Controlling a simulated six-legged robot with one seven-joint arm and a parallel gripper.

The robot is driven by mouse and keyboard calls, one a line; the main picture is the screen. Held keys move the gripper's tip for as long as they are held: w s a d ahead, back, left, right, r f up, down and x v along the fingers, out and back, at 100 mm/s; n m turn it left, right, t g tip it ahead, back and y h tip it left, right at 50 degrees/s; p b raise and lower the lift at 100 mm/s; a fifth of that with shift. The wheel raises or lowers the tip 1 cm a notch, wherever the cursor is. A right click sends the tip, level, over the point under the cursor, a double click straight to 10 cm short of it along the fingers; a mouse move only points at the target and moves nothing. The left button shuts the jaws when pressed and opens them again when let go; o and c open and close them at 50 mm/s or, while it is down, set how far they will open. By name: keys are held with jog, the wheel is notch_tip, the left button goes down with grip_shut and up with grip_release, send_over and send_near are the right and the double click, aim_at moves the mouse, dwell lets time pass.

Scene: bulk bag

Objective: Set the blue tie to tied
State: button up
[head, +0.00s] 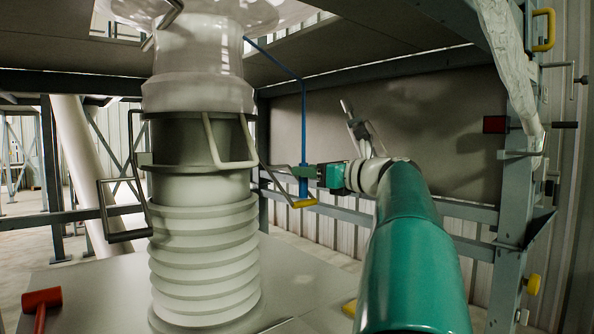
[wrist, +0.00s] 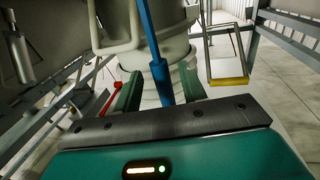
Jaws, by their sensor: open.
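The blue tie (head: 303,120) is a thin blue line running from beside the pale spout at the top, then straight down to a thicker blue end. My gripper (head: 298,172) is at that thicker lower end, to the right of the spout. In the wrist view, the tie (wrist: 149,35) comes down from the top, and its thick end lies between the two green fingers of my gripper (wrist: 160,90). The fingers are apart. I cannot tell whether either touches the tie. The far tip of the tie is partly hidden behind the gripper body.
A grey clamp ring (head: 195,160) with bent handles sits above the ribbed bellows (head: 203,255). A yellow-ended lever (head: 304,203) is just below my gripper. A steel post (head: 517,215) stands right. A red mallet (head: 41,299) lies at lower left.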

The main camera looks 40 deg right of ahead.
jog(key=shift+w+a, duration=0.15)
jog(key=shift+w, duration=1.9)
grip_shut()
